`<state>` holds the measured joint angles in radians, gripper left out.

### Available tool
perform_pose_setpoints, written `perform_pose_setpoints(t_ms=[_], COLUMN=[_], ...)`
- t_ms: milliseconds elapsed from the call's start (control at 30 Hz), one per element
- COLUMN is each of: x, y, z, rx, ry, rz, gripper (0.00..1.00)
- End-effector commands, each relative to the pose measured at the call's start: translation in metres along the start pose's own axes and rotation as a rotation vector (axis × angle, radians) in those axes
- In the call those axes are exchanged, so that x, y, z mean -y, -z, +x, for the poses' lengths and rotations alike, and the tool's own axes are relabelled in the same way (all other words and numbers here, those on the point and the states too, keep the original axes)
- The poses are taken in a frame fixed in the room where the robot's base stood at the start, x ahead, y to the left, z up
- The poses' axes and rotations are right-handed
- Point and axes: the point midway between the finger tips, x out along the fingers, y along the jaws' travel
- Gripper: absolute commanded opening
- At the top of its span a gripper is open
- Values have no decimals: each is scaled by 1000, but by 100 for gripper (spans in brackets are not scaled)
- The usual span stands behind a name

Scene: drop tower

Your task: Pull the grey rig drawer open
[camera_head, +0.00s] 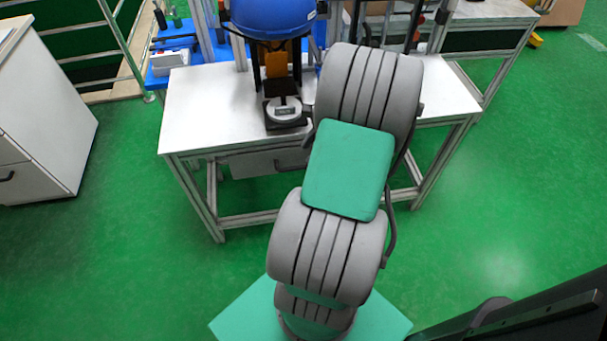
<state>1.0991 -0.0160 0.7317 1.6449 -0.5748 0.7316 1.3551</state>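The grey rig drawer (255,164) sits under the white top of the rig table, left of my arm. Its front looks flush under the tabletop, and a dark handle (290,166) shows near my arm. The drawer's right part is hidden behind my arm. My gripper is not visible; my own arm links cover the area where it could be. I cannot tell whether it touches the handle.
The white rig table (205,115) carries a blue helmet (272,17) above a small round gauge (284,109). A grey cabinet (45,115) stands at left. Metal table legs flank the drawer. Green floor is open in front and at right.

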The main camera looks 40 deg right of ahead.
Motion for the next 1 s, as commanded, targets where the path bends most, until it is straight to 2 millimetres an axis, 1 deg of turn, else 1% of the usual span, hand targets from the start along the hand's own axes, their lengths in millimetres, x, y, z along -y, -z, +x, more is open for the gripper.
perform_pose_setpoints(t_ms=[33,100,167,400,500,600,833,1000], x=[-3,-3,-3,-3,-2,-1,-1,-1], y=[12,17,16,16,16,16,16,16], z=[7,11,18,64,76,81,81,81], rx=[8,14,15,12,12,11,10,10], ry=[10,16,15,13,14,16,16,16], rz=[51,83,86,83,83,82,82,82], gripper=[36,36,36,36,36,36,35,21])
